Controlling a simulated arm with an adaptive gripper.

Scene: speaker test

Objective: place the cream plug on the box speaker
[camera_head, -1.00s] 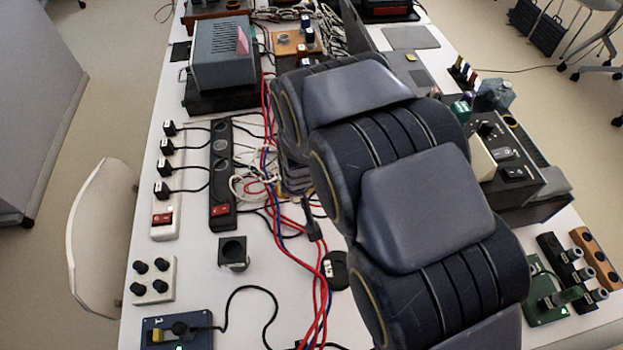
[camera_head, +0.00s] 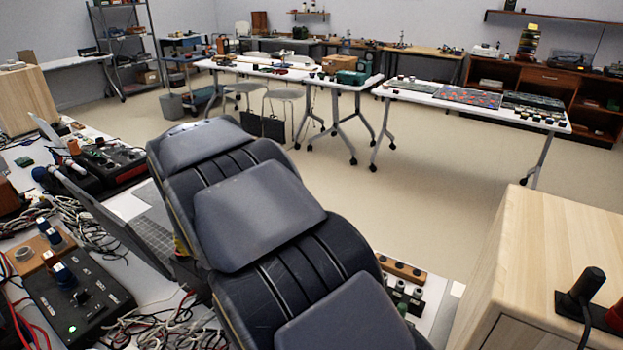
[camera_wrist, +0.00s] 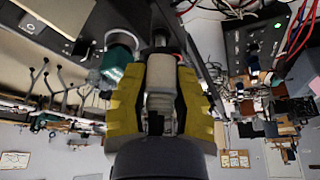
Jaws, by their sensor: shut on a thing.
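My gripper (camera_wrist: 160,98) is shut on the cream plug (camera_wrist: 160,74) in the wrist view. The plug sits between the two yellow finger pads, its far end against or close to a dark panel; I cannot tell if they touch. In the head view my arm hides the gripper and the plug. A light wooden box (camera_head: 535,245), which may be the box speaker, stands at the right. Another light wooden box (camera_head: 28,100) is at the far left. I cannot tell for sure which is the box speaker.
A black plug-like piece (camera_head: 588,285) with a cable is on the right box. A black device with knobs (camera_head: 75,300) and tangled cables crowd the table at the left. A green connector (camera_wrist: 118,65) is close beside the left finger. Open floor lies beyond my arm.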

